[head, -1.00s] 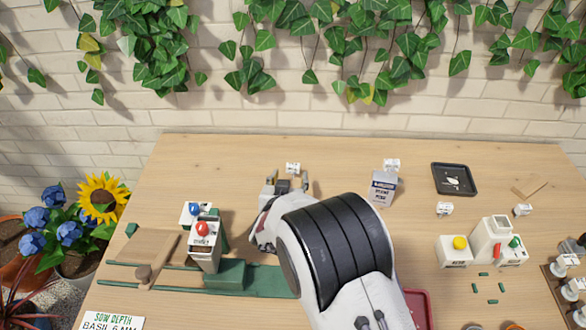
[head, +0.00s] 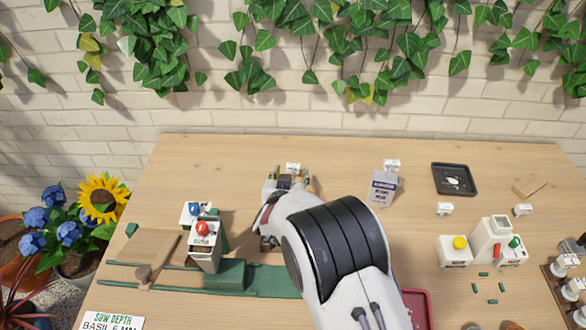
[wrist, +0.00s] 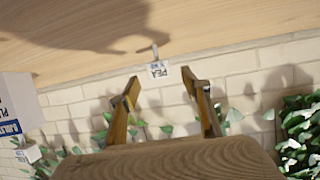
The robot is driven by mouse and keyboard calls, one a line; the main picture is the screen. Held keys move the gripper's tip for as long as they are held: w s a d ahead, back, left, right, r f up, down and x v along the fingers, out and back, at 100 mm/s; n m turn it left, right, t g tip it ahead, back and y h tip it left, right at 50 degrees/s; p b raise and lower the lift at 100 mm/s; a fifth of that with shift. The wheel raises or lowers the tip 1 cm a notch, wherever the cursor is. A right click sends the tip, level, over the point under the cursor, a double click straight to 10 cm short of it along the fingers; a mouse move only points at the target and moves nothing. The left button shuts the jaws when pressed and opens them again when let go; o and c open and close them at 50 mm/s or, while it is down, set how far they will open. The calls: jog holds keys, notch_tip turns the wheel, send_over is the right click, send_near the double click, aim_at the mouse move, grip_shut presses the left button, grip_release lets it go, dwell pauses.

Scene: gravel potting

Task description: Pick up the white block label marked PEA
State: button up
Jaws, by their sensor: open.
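In the head view this small white block (head: 293,167) sits on the table near the back edge, just beyond my gripper (head: 288,178). My gripper is open and empty, with its two fingers (wrist: 161,82) spread on either side of the label in the wrist view. I cannot tell how much depth separates fingertips and label.
A grey-white packet (head: 383,189) stands to the right, with another white label (head: 392,164) behind it. Further right are a black tray (head: 454,166) and a white label (head: 445,209). A red-topped dispenser (head: 205,245) stands left. Table around the PEA label is clear.

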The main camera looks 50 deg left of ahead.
aim_at(293, 168)
jog(key=shift+x, duration=2.2)
jog(key=c, duration=1)
